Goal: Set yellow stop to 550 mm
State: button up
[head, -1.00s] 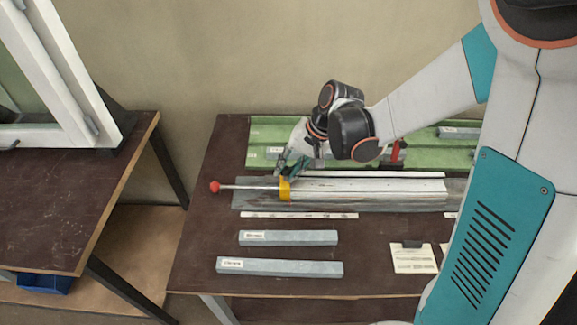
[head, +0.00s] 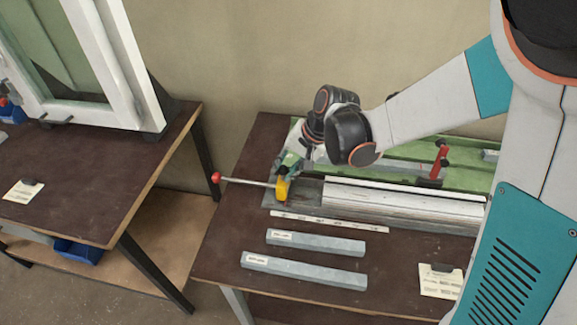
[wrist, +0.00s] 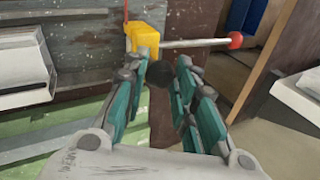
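The yellow stop (head: 282,188) stands near the left end of the grey clamp bed (head: 308,190). A rod with a red knob (head: 216,177) runs left from it past the table edge. A gap separates the stop from the pale profile (head: 400,203). My gripper (head: 288,164) is at the stop's back side. In the wrist view my gripper's teal fingers (wrist: 163,68) are apart. A dark round knob (wrist: 159,74) shows between them, and the yellow stop (wrist: 145,40) is just beyond. Contact with the knob is unclear.
A white scale strip (head: 330,222) lies in front of the bed. Two labelled grey bars (head: 315,243) lie nearer the front edge. A red stop (head: 440,160) is behind on the green part. A note card (head: 440,281) lies front right. Another table (head: 90,180) stands left.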

jog(key=shift+o, duration=1.2)
jog(key=v, duration=1.2)
jog(key=shift+d, duration=0.1)
jog(key=s+d+r+n+t+h, duration=0.3)
jog(key=s+d+n+t+h, duration=0.1)
jog(key=s+d, duration=1)
jog(key=s+t, duration=0.1)
jog(key=s, duration=0.2)
jog(key=shift+d+r+h, duration=0.2)
jog(key=shift+d+h, duration=0.2)
